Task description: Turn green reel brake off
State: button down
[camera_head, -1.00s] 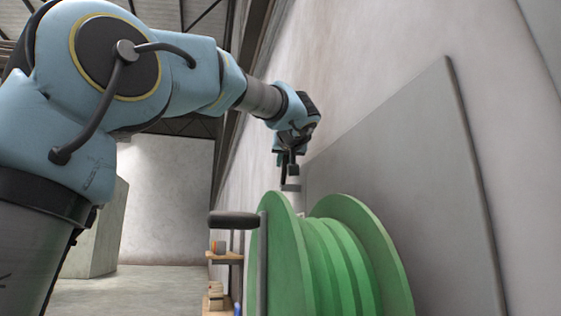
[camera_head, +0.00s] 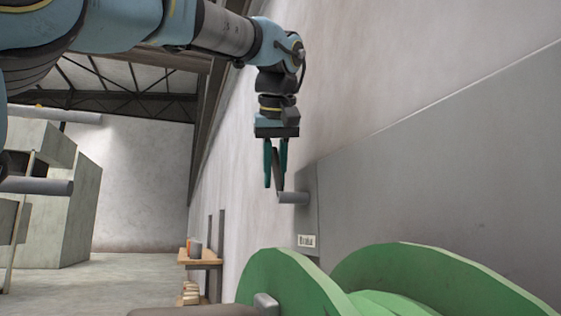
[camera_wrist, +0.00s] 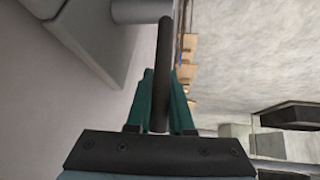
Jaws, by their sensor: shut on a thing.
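The green reel (camera_head: 285,272) stands at the lower right of the head view, its lower part cut off by the frame. Beyond it, a grey round shaft (camera_head: 294,198) sticks out from the grey panel, with a dark lever (camera_head: 278,178) standing up from its end. My gripper (camera_head: 275,180) points down with its green fingers on either side of the lever, shut on it. In the wrist view the dark lever (camera_wrist: 163,50) runs between the fingers towards the grey shaft (camera_wrist: 142,10).
The large grey panel (camera_head: 430,170) lies along the wall on the right, with a small white label (camera_head: 308,241) below the shaft. A wooden shelf (camera_head: 201,261) stands at the back. Open floor (camera_head: 120,282) lies to the left.

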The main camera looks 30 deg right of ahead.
jog(key=shift+w+f+g+p, duration=0.25)
jog(key=shift+w+g+p, duration=0.1)
jog(key=shift+g+p, duration=0.3)
jog(key=shift+f, duration=0.1)
jog(key=c, duration=0.8)
grip_release()
jog(key=v, duration=1)
jog(key=shift+s+r, duration=0.2)
jog(key=shift+r, duration=0.15)
